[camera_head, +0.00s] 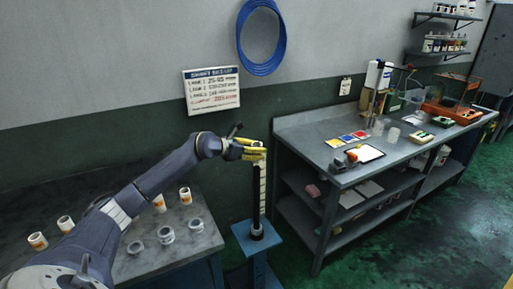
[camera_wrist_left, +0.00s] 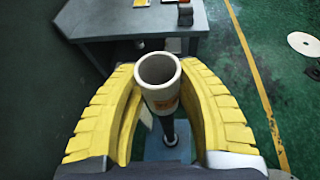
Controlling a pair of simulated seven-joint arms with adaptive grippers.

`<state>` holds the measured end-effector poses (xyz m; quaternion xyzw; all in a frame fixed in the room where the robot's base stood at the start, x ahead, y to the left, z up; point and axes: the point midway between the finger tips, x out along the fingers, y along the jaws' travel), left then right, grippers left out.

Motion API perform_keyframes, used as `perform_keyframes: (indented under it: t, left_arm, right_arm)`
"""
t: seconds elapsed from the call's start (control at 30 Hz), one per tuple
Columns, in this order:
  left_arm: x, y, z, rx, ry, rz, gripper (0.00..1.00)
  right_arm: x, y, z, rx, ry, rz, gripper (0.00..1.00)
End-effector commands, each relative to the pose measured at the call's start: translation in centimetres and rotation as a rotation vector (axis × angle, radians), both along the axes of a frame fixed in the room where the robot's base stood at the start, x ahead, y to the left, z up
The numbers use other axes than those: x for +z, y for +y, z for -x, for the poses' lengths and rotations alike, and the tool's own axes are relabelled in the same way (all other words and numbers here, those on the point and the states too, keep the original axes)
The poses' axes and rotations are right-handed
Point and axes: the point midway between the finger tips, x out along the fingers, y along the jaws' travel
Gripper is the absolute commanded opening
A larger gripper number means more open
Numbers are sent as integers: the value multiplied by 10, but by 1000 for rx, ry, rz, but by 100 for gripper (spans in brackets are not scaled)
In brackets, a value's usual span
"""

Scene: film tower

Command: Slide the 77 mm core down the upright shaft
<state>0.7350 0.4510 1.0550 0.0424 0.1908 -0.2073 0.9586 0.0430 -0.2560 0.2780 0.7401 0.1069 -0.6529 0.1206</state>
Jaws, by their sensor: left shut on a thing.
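My left gripper (camera_head: 256,152) has its yellow fingers shut on a white core (camera_wrist_left: 158,85), a hollow tube with an orange mark on its side. The dark upright shaft (camera_head: 257,195) rises from a blue stand (camera_head: 243,231). The gripper and core are at the shaft's top in the head view. My right gripper is not in view.
A pale marked strip (camera_head: 263,185) runs beside the shaft. Several white cores with orange labels (camera_head: 185,196) and grey rings (camera_head: 166,235) stand on the left table. A workbench (camera_head: 300,140) with cards and bottles stands close at right. A sign (camera_head: 211,90) hangs behind.

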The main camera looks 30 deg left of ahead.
Motion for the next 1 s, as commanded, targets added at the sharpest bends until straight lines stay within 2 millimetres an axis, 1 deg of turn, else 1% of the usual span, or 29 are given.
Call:
perform_keyframes:
  t: [1.0]
  left_arm:
    - [-58, 0, 0, 1, 0, 0, 7]
  right_arm:
    - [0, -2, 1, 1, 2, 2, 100]
